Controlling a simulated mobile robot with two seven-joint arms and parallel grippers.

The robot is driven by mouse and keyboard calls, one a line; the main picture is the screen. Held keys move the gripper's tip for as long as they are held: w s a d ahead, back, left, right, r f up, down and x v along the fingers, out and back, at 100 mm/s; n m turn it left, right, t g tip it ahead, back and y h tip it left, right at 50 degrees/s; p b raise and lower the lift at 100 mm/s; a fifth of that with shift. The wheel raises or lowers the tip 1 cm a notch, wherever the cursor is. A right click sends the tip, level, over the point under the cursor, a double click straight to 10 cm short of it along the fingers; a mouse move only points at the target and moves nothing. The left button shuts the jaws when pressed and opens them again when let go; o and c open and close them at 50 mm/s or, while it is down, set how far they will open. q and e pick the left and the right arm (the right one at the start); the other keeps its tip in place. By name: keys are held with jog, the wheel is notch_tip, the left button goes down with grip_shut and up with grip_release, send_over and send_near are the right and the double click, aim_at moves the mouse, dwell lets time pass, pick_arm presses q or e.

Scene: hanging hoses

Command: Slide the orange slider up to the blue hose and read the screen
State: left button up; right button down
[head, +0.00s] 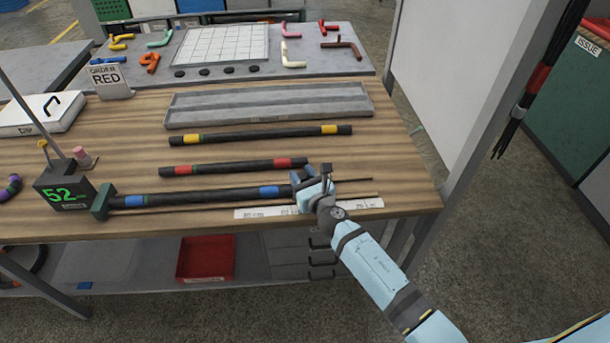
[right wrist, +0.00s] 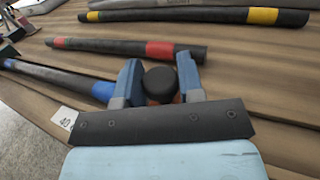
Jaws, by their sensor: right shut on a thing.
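The blue hose (head: 200,197), black with blue bands, lies along the table's front, its left end at a green block (head: 103,201). A dark box with a screen (head: 61,194) reading a green 52 stands left of it; the small unit text is unclear. My right gripper (head: 311,181) is at the hose's right end. In the right wrist view its fingers (right wrist: 160,88) are shut on the black knob of the orange slider (right wrist: 152,102); only a little orange shows. The fingers hide whether slider and hose touch. My left gripper is not in view.
Behind lie a red-banded hose (head: 232,167), a yellow-banded hose (head: 260,135) and a grey tray (head: 268,106). A white scale strip (head: 262,212) runs along the front edge. A sign (head: 106,76) reads ORDER RED. A white panel (head: 462,75) stands at the right.

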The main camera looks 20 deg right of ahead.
jog(key=c, duration=1.1)
grip_release()
jog(key=shift+a, duration=0.3)
jog(key=o, duration=0.3)
jog(key=shift+w+a, duration=0.1)
jog(key=shift+s, duration=0.25)
jog(key=s, duration=0.4)
jog(key=s+d, duration=0.1)
jog(key=s, duration=0.3)
jog(key=s+d+b, duration=0.1)
jog(key=s, duration=0.4)
jog(key=shift+s+d, duration=0.1)
jog(key=shift+d, duration=0.05)
